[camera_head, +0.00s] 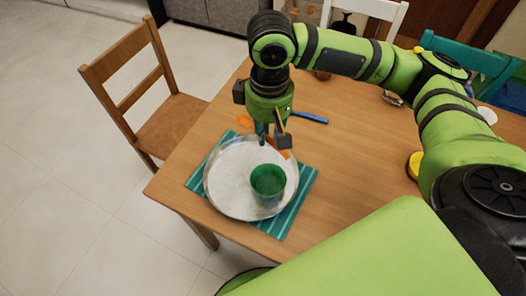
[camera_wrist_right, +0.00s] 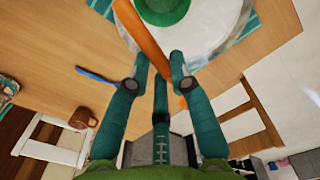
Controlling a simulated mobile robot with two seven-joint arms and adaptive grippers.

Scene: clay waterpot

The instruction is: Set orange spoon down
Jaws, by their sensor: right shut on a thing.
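My right gripper (camera_head: 268,138) points down over the far rim of the round silver tray (camera_head: 225,200). It is shut on the orange spoon (camera_head: 245,121), which sticks out on both sides of the fingers. In the right wrist view the spoon (camera_wrist_right: 146,38) runs slantwise between the teal fingertips (camera_wrist_right: 158,66), partly hidden by them. The spoon appears above the table near the tray's far edge; whether it touches anything I cannot tell. My left gripper is not in view.
A green cup (camera_head: 268,181) stands on the tray, which lies on a teal striped placemat (camera_head: 278,222). A blue utensil (camera_head: 310,117) lies beyond the tray. A yellow item (camera_head: 414,165) is at the right. Bare wooden table (camera_head: 345,160) lies between. A wooden chair (camera_head: 165,125) stands left.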

